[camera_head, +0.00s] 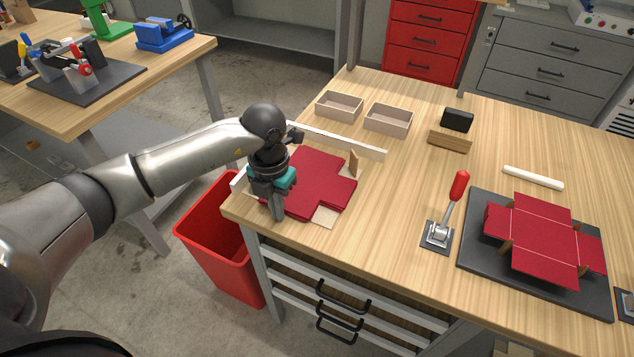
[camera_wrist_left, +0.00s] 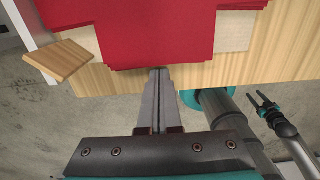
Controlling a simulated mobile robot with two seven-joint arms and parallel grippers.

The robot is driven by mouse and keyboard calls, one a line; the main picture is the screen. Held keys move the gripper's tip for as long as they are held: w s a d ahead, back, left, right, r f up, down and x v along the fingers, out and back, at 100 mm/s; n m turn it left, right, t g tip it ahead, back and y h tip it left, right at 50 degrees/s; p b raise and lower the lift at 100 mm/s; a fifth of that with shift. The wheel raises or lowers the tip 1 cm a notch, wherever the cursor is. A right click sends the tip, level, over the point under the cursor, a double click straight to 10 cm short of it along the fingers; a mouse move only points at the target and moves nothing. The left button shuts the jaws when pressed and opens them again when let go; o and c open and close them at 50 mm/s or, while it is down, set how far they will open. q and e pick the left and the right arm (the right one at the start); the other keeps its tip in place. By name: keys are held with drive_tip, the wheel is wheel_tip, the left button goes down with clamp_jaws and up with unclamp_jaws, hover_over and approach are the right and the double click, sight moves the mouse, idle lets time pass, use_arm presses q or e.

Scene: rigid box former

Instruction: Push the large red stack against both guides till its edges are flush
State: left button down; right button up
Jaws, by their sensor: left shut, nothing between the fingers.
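The large red stack (camera_head: 318,183) is a cross-shaped pile of flat red blanks at the table's near left corner, with pale patches showing in its notches. The white back guide (camera_head: 345,143) runs behind it. The white left guide (camera_head: 238,180) shows only in part behind my arm, so I cannot tell whether the stack touches it. My left gripper (camera_head: 278,214) is shut and empty, pointing down at the stack's near left side. In the left wrist view its tips (camera_wrist_left: 158,70) are at the edge of the red stack (camera_wrist_left: 160,30); contact is unclear. My right gripper (camera_wrist_left: 264,98) shows small there, fingers apart.
A small wooden block (camera_head: 353,163) stands by the stack's right side. Two beige trays (camera_head: 388,119) sit behind the back guide. A red-handled lever (camera_head: 455,195) and a dark plate (camera_head: 475,262) with a red folded blank are to the right. A red bin (camera_head: 215,245) stands below the table edge.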

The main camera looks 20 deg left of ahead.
sight(290, 197)
use_arm(q)
drive_tip(key=shift+w+d+b, duration=0.2)
drive_tip(key=shift+w+b, duration=1.45)
drive_tip(key=shift+w, duration=0.9)
wheel_tip(290, 197, up, 9)
drive_tip(key=s+p, duration=0.1)
drive_tip(key=p, duration=0.7)
drive_tip(key=shift+s, duration=0.15)
